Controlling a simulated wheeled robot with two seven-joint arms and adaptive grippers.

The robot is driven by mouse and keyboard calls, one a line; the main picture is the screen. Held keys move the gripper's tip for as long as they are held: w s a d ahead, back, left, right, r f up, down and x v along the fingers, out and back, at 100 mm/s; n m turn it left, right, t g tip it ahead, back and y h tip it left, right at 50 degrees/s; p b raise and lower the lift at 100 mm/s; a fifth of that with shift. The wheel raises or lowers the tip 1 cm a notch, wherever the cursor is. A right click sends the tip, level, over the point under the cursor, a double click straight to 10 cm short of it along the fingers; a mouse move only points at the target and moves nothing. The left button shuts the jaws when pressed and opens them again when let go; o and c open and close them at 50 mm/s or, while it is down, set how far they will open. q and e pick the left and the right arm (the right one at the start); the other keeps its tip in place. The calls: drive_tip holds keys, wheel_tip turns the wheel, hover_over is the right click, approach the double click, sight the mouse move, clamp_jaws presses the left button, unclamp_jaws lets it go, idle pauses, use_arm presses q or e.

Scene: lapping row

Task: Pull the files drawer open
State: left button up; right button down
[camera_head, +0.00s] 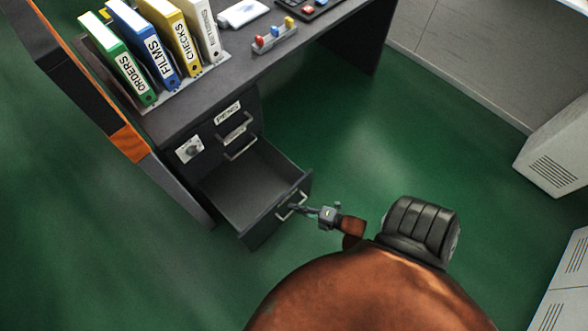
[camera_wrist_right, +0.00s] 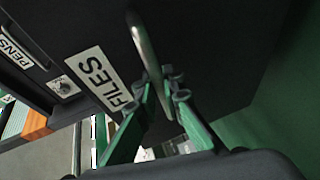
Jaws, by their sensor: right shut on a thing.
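The files drawer (camera_head: 262,185) is pulled well out from the dark desk pedestal, and its empty inside shows in the head view. Its white FILES label (camera_wrist_right: 97,78) is on the front in the right wrist view. The metal bar handle (camera_wrist_right: 143,45) runs between the fingers of my right gripper (camera_wrist_right: 166,88). In the head view my right gripper (camera_head: 298,208) is at the handle on the drawer front, shut on it. My left gripper is in neither view.
Above is the closed PENS drawer (camera_head: 229,123). The desk top (camera_head: 240,70) carries several binders and a small rack (camera_head: 275,39). Grey cabinets (camera_head: 558,150) stand at the right. Green floor (camera_head: 350,130) is open between them.

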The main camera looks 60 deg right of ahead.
drive_tip(key=c, duration=2)
unclamp_jaws()
drive_tip(key=shift+c, duration=0.2)
drive_tip(key=v, duration=1.2)
